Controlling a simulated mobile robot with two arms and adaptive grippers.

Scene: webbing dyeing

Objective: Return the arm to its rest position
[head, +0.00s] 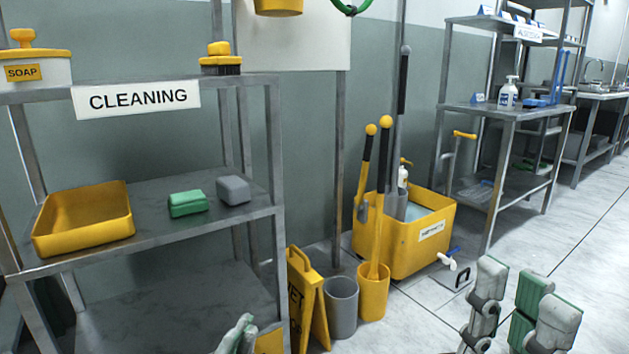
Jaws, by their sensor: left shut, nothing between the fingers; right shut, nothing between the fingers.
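My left gripper (240,335) is at the bottom edge, left of centre, in front of the cleaning rack's lower part. Its pale, green-padded fingers are shut and empty, and the rest of it is cut off by the frame. My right gripper (528,292) is at the bottom right, above the pale floor. Its grey and green finger parts point up, and it is shut with nothing held. Most of both arms is out of view.
The metal cleaning rack (250,220) holds a yellow tray (85,240), a green block (187,204) and a grey block (233,190). A yellow wet-floor sign (308,300), grey bin (341,305) and yellow mop bucket (400,245) stand behind my grippers. Floor at right (590,250) is clear.

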